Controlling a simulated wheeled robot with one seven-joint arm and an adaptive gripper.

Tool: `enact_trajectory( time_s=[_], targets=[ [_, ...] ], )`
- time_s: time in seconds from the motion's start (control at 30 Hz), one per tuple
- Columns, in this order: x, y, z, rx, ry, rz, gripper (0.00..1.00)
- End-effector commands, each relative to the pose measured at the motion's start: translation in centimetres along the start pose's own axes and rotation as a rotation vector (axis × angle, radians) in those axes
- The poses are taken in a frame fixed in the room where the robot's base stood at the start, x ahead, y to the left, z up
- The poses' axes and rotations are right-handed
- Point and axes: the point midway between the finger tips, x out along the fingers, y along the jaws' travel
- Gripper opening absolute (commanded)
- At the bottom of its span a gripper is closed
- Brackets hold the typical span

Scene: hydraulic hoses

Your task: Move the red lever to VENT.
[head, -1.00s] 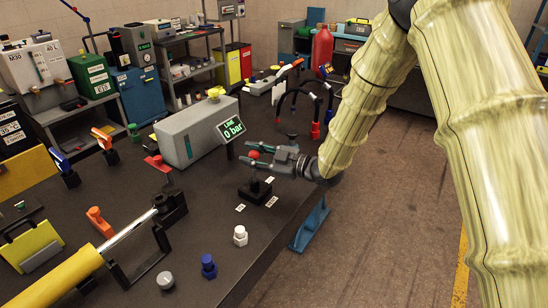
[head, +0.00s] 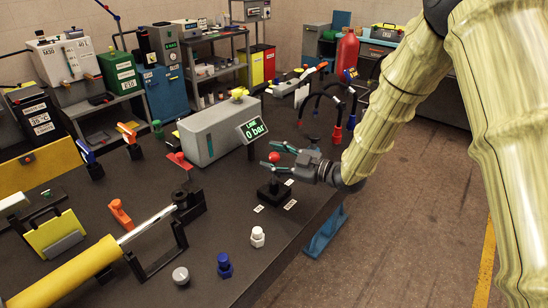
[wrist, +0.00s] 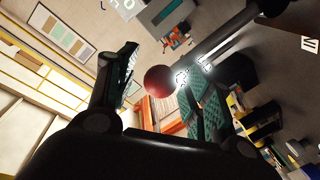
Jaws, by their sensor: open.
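The red lever is a red ball knob (head: 276,158) on a stem rising from a black base (head: 273,191) near the bench's right edge. My gripper (head: 271,154) is open at knob height, with one finger on either side of the knob in the head view. In the wrist view the red knob (wrist: 158,81) and its grey stem show between the open fingers (wrist: 160,72). I cannot tell whether a finger touches it. Small white labels (head: 290,204) lie around the base; their words are too small to read, so VENT cannot be picked out.
Black hoses (head: 322,98) arch behind my gripper. A white fitting (head: 257,237) and a blue fitting (head: 224,265) stand in front. Open floor lies to the right.

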Motion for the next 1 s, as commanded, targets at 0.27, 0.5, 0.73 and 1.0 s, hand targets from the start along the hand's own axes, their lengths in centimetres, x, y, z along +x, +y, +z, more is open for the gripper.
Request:
enact_trajectory(
  time_s=[0.27, 0.5, 0.73, 1.0],
  targets=[
    [-4.2, 0.1, 0.0, 0.0, -0.001, 0.003, 0.51],
    [-8.4, 0.1, 0.0, 0.001, -0.001, 0.003, 0.51],
    [-11.0, 0.1, 0.1, 0.0, -0.001, 0.003, 0.51],
    [-11.6, 0.1, 0.0, -0.001, 0.0, 0.001, 0.51]
  ],
)
